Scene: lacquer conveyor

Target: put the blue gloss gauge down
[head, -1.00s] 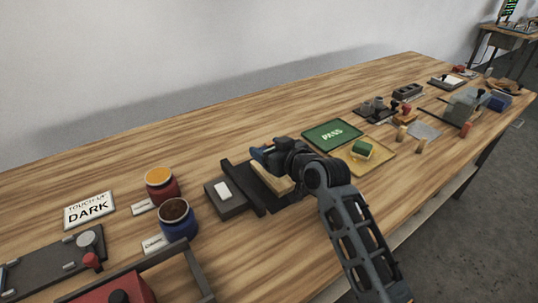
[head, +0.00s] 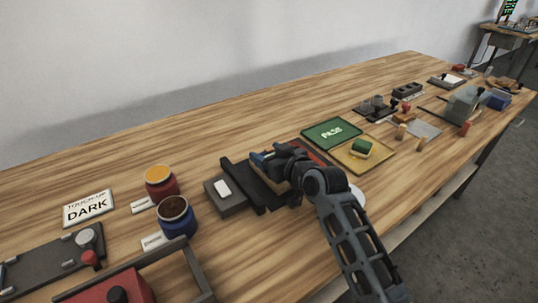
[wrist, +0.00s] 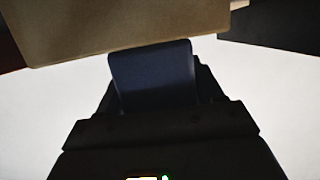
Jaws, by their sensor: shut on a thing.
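My gripper (head: 272,160) is shut on the blue gloss gauge (head: 258,157). The gauge also shows in the wrist view as a dark blue block (wrist: 152,75) between my jaws. In the head view only its end shows at the tip of my gripper; the rest is hidden by the jaws. The gauge is over or beside a pale wooden piece (head: 266,178) on a dark stand. In the wrist view a tan surface (wrist: 110,22) lies right at the gauge's far end; I cannot tell whether they touch.
A green PASS tray (head: 331,133) and a yellow tray (head: 384,162) with a green-topped block (head: 361,147) lie to the right. Red and blue pots stand left. Bare table lies behind the stand.

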